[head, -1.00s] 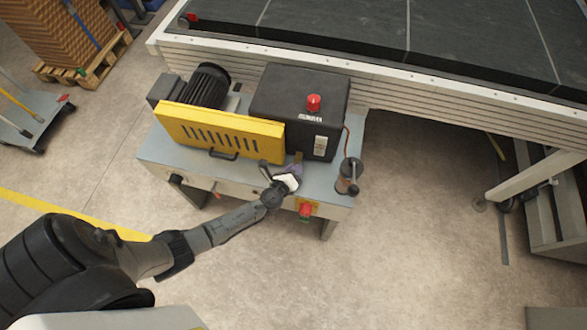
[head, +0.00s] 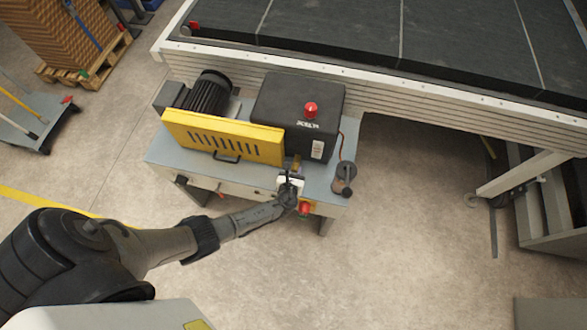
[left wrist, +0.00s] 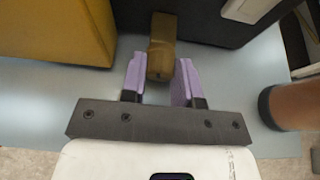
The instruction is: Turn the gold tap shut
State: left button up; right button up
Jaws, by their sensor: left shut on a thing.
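The gold tap (head: 296,163) is a small gold-brown piece at the front of the machine's grey top, between the yellow guard and the black box. In the left wrist view the tap (left wrist: 161,45) stands between the two purple fingers, pointing away from the palm. My left gripper (left wrist: 162,68) is shut on its near end. In the head view my left gripper (head: 292,177) covers the near part of the tap. My right gripper is in neither view.
The yellow guard (head: 225,137) is left of the tap, and the black box (head: 295,105) with a red knob is behind it. A brown cup-like part (head: 343,180) stands to the right. A red button (head: 305,208) is on the front edge. The floor in front is clear.

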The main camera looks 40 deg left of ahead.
pick_arm(q)
jog(key=shift+d+m+y+p, duration=0.1)
jog(key=shift+m+y+p, duration=0.2)
jog(key=shift+m+y, duration=0.3)
dwell(0.4)
jog(key=o, duration=0.7)
jog(key=shift+c, duration=0.2)
jog(key=shift+s+d+r+p, duration=0.2)
jog(key=shift+s+d+p, duration=0.05)
jog(key=shift+s+p, duration=0.1)
jog(key=p+v, duration=0.3)
jog(key=v, duration=0.9)
jog(key=shift+s+d+r, duration=0.15)
jog(key=shift+d+r, duration=0.15)
